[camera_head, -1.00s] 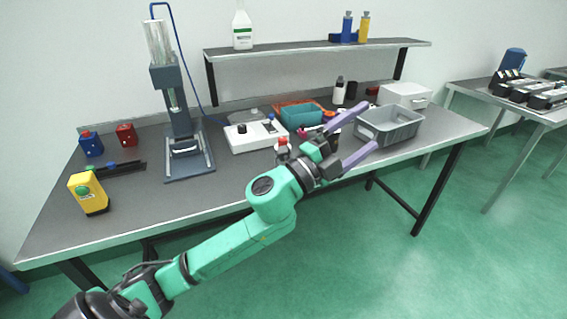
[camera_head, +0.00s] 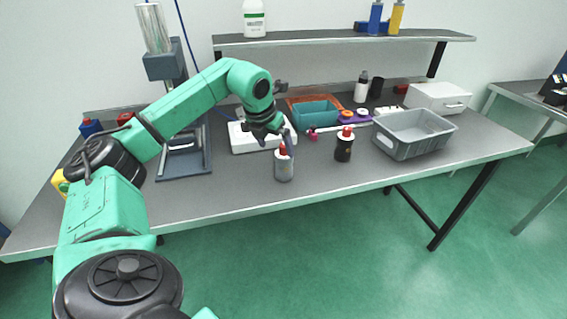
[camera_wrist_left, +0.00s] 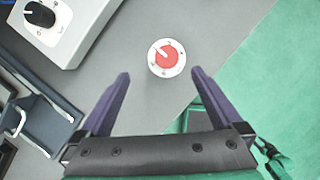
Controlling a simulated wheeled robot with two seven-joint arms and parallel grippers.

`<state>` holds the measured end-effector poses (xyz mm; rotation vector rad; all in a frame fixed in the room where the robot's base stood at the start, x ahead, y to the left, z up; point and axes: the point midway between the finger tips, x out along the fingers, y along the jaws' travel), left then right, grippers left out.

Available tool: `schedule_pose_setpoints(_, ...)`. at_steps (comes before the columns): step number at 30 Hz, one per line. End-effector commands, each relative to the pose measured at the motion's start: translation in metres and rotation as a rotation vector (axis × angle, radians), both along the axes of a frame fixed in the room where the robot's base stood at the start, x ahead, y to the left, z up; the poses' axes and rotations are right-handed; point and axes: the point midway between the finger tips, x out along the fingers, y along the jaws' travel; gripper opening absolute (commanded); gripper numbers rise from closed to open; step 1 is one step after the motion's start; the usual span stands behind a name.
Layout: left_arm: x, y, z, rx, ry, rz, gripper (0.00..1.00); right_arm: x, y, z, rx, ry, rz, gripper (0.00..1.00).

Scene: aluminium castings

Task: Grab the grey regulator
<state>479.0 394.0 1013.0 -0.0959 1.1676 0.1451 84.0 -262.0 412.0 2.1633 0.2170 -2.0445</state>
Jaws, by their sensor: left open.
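The grey regulator (camera_head: 284,167), a grey cylinder with a red top, stands upright near the front edge of the bench. In the left wrist view its round top with a red knob (camera_wrist_left: 166,57) shows from above, just beyond and between the fingertips. My left gripper (camera_head: 280,143) is open and empty, pointing down just above and behind the regulator in the head view. Its purple fingers also show spread in the left wrist view (camera_wrist_left: 160,73). I cannot tell whether a finger touches the regulator. My right gripper is out of view.
A black bottle-like part with a red top (camera_head: 344,148) stands to the right. A grey crate (camera_head: 428,144) is further right. A white box with a knob (camera_head: 246,140) and a teal bin (camera_head: 315,115) are behind. The bench's front edge is close.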

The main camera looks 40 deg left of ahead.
Motion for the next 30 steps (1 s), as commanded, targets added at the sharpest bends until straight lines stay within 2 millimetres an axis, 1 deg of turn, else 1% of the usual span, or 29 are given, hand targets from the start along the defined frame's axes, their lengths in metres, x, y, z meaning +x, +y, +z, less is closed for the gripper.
schedule_pose_setpoints(2,0.004,-0.001,-0.008,-0.001,0.001,-0.003,1.0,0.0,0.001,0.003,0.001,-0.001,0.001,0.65)
schedule_pose_setpoints(3,0.005,-0.002,-0.012,-0.002,0.001,-0.003,1.0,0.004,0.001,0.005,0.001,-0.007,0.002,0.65)
schedule_pose_setpoints(5,0.008,-0.003,-0.02,-0.002,0.003,-0.004,1.0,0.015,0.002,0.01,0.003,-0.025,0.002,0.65)
schedule_pose_setpoints(7,0.013,-0.006,-0.032,-0.002,0.004,-0.005,1.0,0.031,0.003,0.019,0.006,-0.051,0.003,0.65)
schedule_pose_setpoints(9,0.018,-0.006,-0.046,-0.003,0.002,-0.004,1.0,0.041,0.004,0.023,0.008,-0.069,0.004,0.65)
schedule_pose_setpoints(13,0.023,-0.005,-0.058,-0.002,-0.001,-0.004,1.0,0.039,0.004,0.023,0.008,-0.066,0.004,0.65)
schedule_pose_setpoints(18,0.023,-0.005,-0.059,-0.001,-0.001,-0.004,1.0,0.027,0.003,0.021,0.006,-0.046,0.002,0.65)
schedule_pose_setpoints(20,0.023,-0.005,-0.059,-0.001,-0.001,-0.004,0.77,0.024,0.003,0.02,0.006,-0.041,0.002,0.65)
schedule_pose_setpoints(21,0.023,-0.005,-0.059,-0.002,-0.002,-0.004,0.62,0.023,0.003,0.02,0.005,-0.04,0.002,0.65)
schedule_pose_setpoints(23,0.023,-0.005,-0.059,-0.002,-0.002,-0.004,0.39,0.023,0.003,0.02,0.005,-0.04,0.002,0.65)
schedule_pose_setpoints(24,0.023,-0.005,-0.058,-0.002,-0.002,-0.004,0.23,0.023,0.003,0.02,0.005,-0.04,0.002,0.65)
schedule_pose_setpoints(26,0.023,-0.005,-0.058,-0.003,-0.002,-0.003,0.01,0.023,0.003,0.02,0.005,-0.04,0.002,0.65)
schedule_pose_setpoints(30,0.024,-0.005,-0.057,-0.002,-0.004,-0.003,0.0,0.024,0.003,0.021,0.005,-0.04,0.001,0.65)
